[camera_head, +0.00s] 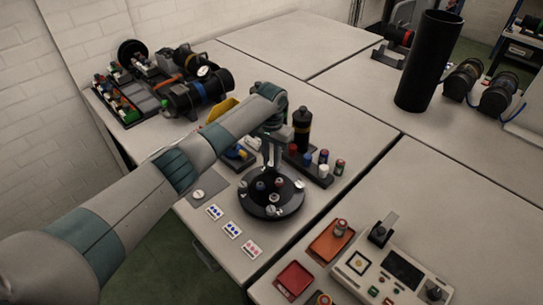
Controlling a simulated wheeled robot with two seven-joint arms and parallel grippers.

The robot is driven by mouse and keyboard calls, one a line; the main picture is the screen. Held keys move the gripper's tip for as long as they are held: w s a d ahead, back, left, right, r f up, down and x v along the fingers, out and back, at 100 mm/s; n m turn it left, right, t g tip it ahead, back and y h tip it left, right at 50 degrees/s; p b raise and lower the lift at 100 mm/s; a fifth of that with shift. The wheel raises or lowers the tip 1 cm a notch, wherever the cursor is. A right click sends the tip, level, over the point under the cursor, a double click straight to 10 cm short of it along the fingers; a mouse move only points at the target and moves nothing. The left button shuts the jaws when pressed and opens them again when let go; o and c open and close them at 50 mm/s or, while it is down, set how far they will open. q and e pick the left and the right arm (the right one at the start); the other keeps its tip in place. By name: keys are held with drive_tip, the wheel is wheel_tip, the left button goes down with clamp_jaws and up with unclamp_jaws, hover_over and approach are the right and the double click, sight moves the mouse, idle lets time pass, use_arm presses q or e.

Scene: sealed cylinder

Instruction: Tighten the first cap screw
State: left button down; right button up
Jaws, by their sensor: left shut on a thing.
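A round black fixture (259,208) stands on the near table. Small cap screws or plugs sit on its top, one with a pale head (274,198) near the middle. My left gripper (272,165) points down over the back part of the fixture. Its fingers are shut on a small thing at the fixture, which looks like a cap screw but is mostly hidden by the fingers. Whether that screw sits flush cannot be told. My right gripper is not in view.
A black rack (318,176) with several coloured-top bottles stands behind the fixture, by a tall dark bottle (302,130). Printed cards (232,229) lie in front. A control box (392,276) and red trays (294,279) are at lower right. A tall black cylinder (428,62) stands at the back right.

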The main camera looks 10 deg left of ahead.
use_arm(q)
drive_tip(key=m, duration=0.2)
drive_tip(key=m+p, duration=0.1)
drive_tip(key=shift+w+r+m, duration=0.1)
drive_tip(key=shift+r+m, duration=0.1)
drive_tip(key=shift+m, duration=0.2)
drive_tip(key=m, duration=0.2)
drive_tip(key=shift+m, duration=0.3)
drive_tip(key=m, duration=0.3)
drive_tip(key=shift+m, duration=0.3)
drive_tip(key=m, duration=0.3)
drive_tip(key=shift+w+m, duration=0.1)
drive_tip(key=shift+m, duration=0.3)
drive_tip(key=m, duration=0.3)
drive_tip(key=shift+r+m, duration=0.1)
drive_tip(key=shift+m, duration=0.2)
drive_tip(key=m+b, duration=0.1)
drive_tip(key=m, duration=0.2)
drive_tip(key=shift+m, duration=0.3)
drive_tip(key=m+b, duration=0.1)
drive_tip(key=m, duration=0.5)
drive_tip(key=shift+b, duration=0.35)
drive_tip(key=shift+m, duration=0.3)
